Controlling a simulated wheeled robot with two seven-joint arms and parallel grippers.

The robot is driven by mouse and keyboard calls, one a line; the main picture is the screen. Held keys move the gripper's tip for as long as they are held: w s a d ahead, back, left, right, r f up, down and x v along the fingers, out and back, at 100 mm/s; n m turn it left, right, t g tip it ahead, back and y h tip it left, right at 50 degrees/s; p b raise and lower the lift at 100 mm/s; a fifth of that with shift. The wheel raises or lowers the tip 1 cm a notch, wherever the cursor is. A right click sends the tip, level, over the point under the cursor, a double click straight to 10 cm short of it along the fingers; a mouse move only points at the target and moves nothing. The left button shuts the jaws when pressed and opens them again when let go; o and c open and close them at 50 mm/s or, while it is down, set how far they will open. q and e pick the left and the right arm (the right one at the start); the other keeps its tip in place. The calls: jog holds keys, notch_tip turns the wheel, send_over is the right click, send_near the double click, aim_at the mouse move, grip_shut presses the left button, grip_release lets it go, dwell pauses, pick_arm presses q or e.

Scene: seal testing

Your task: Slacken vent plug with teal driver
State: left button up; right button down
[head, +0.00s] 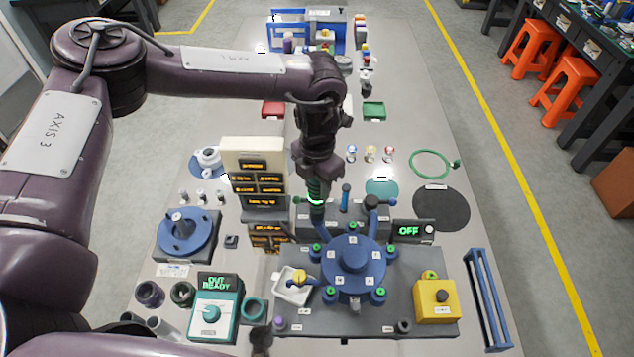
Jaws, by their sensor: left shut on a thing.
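My left gripper (316,199) points down over the back left of the blue round fixture (352,262). It is shut on a slim teal-green thing, which looks like the teal driver (314,187); the fingers hide much of it. The driver's lower end is close to a blue arm of the fixture, and I cannot tell whether they touch. The fixture has several green-topped fittings (379,293) around its rim. I cannot tell which part is the vent plug. My right gripper is not in view.
The fixture stands on a dark grey base plate (420,328). Around it are a display reading OFF (409,231), a yellow button box (435,299), a white tray (293,290), a teal dial box (215,316) and an upright cream panel (252,160). Blue rails (488,300) lie at right.

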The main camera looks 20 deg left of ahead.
pick_arm(q)
jog(key=shift+s+r, duration=0.1)
dwell(0.6)
jog(key=shift+r, duration=0.15)
jog(key=shift+r+p, duration=0.9)
jog(key=shift+p, duration=0.05)
jog(key=shift+r+p, duration=1.75)
jog(key=shift+r, duration=0.8)
